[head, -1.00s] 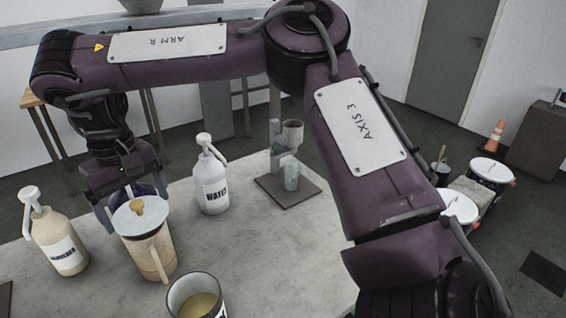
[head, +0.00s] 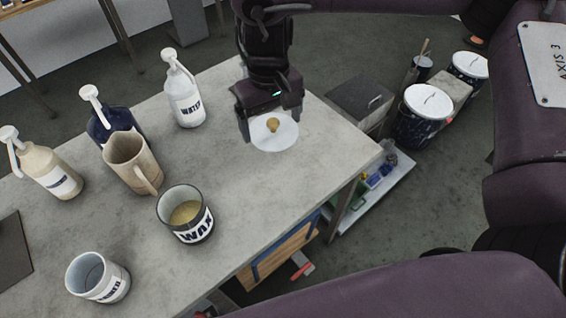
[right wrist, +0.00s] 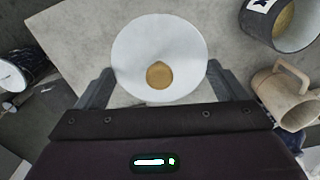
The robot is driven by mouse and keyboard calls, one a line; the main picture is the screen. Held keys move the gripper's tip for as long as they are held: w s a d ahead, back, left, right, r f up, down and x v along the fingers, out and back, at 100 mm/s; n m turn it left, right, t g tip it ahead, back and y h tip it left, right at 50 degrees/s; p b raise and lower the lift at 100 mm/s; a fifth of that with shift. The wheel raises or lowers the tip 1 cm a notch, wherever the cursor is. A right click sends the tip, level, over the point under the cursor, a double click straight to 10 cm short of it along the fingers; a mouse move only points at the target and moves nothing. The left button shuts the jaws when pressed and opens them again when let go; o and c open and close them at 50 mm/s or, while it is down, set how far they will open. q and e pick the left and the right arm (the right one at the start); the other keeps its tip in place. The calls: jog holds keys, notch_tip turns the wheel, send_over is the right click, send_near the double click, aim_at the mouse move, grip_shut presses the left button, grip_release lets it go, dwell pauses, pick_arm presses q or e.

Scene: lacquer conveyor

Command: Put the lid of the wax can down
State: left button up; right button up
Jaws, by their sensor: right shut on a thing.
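The lid of the wax can (head: 284,135) is a white disc with a gold knob. My right gripper (head: 270,122) is shut on it, near the table's far right edge. In the right wrist view the lid (right wrist: 140,45) lies flat between the two fingers. I cannot tell whether it touches the table or hangs just above it. The wax can (head: 195,231) stands uncovered on the table, left of and nearer than the lid, with yellowish content showing. Its label also shows in the right wrist view (right wrist: 262,5). My left gripper is not in view.
The tabletop (head: 265,195) between the wax can and the right edge is clear.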

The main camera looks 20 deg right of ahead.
notch_tip(320, 180, down, 7)
jog(key=b, duration=0.2)
send_over(275, 183)
notch_tip(275, 183, down, 9)
jog(key=shift+s+a+f, duration=0.1)
notch_tip(275, 183, down, 4)
jog(key=shift+r+b, duration=0.2)
jog(key=shift+b, duration=0.25)
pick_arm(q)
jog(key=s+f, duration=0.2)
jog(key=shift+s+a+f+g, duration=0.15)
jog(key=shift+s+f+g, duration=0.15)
pick_arm(e)
jog(key=shift+f, duration=0.15)
jog(key=shift+f, duration=0.1)
jog(key=o, duration=0.7)
jog(key=shift+c, duration=0.2)
pick_arm(q)
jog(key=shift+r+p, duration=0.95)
jog(key=shift+p, duration=0.05)
pick_arm(e)
notch_tip(275, 183, up, 12)
